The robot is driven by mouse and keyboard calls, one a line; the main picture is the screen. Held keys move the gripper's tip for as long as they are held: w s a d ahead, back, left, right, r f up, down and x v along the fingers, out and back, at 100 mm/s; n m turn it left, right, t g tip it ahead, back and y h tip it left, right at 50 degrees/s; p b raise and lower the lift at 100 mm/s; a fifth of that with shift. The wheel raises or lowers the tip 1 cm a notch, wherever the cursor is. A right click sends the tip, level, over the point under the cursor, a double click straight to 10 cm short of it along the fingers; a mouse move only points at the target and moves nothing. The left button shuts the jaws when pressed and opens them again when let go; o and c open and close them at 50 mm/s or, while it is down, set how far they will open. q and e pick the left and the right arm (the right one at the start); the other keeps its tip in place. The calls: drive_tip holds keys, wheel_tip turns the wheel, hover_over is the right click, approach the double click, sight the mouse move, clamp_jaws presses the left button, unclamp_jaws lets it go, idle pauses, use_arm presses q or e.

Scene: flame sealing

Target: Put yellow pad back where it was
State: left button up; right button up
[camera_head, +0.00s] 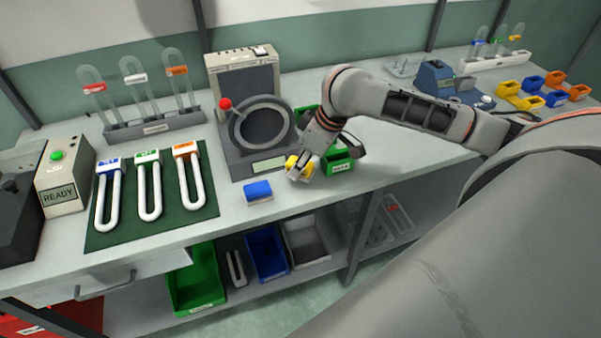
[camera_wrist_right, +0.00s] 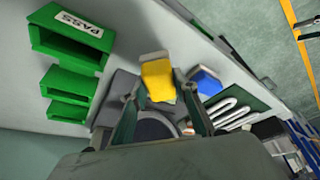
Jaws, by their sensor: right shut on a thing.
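The yellow pad (camera_head: 292,163) is held by my right gripper (camera_head: 301,172) just in front of the round grey device, near the bench's front edge. In the right wrist view the yellow pad (camera_wrist_right: 158,82), with its pale base, sits between the two fingers of my right gripper (camera_wrist_right: 160,92), which is shut on it. The fingers partly hide the pad in the head view. A blue pad (camera_head: 258,191) lies on the bench to the left; it also shows in the right wrist view (camera_wrist_right: 206,82). My left gripper is not in view.
Green bins (camera_head: 340,158) stand close to the right of my gripper; one (camera_wrist_right: 70,38) reads PASS. The grey device (camera_head: 240,158) with a ring and red knob is behind. A green mat (camera_head: 128,232) with several white U-shaped tubes lies left. Bare bench lies between bins and blue pad.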

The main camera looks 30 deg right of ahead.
sight(301, 174)
wheel_tip(301, 174, down, 3)
drive_tip(key=shift+f, duration=0.15)
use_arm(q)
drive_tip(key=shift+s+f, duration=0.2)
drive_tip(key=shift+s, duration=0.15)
use_arm(e)
drive_tip(key=shift+f, duration=0.1)
drive_tip(key=o, duration=1.1)
drive_tip(key=shift+c, duration=0.2)
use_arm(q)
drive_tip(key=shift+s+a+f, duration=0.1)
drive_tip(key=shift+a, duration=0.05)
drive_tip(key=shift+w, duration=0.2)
use_arm(e)
drive_tip(key=v, duration=1.2)
